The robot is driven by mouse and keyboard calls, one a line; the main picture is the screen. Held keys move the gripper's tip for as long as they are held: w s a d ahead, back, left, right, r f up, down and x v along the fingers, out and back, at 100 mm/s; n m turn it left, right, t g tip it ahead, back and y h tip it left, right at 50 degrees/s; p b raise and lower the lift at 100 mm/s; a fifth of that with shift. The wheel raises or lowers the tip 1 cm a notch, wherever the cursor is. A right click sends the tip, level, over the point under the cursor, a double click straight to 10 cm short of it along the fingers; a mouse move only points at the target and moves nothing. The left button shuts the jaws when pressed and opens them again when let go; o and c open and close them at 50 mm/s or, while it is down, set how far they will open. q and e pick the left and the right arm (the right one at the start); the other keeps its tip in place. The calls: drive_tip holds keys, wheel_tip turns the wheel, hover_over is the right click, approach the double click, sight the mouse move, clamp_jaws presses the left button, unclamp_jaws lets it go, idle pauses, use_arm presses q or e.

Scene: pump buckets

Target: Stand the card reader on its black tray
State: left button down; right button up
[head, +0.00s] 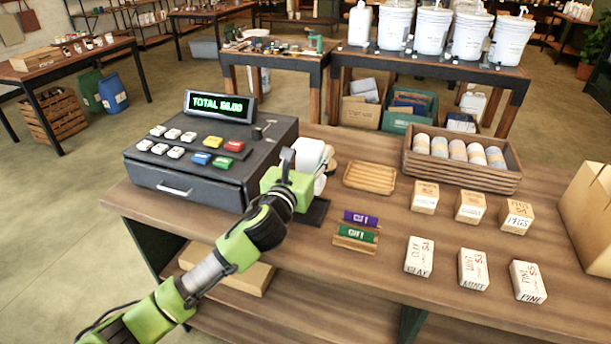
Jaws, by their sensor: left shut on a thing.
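My left gripper (287,157) is at the right side of the cash register, over the counter. It is shut on a white object (312,152), which looks like the card reader. My green gripper body and wrist cover part of it, and the fingertips' exact hold is hidden. The black tray (316,212) lies flat on the counter just below and to the right of my wrist, partly covered by it. I cannot tell whether the card reader touches the tray. My right gripper is not in view.
The black cash register (190,190) stands close on the left. A small wooden tray (369,178), a gift card holder (355,245) and several soap boxes (419,256) stand to the right. Bare counter lies around the gift card holder.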

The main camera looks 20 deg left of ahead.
use_arm(q)
drive_tip(key=shift+s+f, duration=0.5)
drive_tip(key=shift+s, duration=0.05)
drive_tip(key=shift+s+a+f, duration=0.15)
drive_tip(key=shift+s+f, duration=0.05)
drive_tip(key=f, duration=0.3)
drive_tip(key=shift+s+f, duration=0.3)
drive_tip(key=shift+s, duration=0.05)
drive_tip(key=shift+f, duration=0.15)
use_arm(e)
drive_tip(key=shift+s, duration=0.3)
use_arm(q)
drive_tip(key=c, duration=1.1)
unclamp_jaws()
drive_tip(key=shift+f, duration=0.15)
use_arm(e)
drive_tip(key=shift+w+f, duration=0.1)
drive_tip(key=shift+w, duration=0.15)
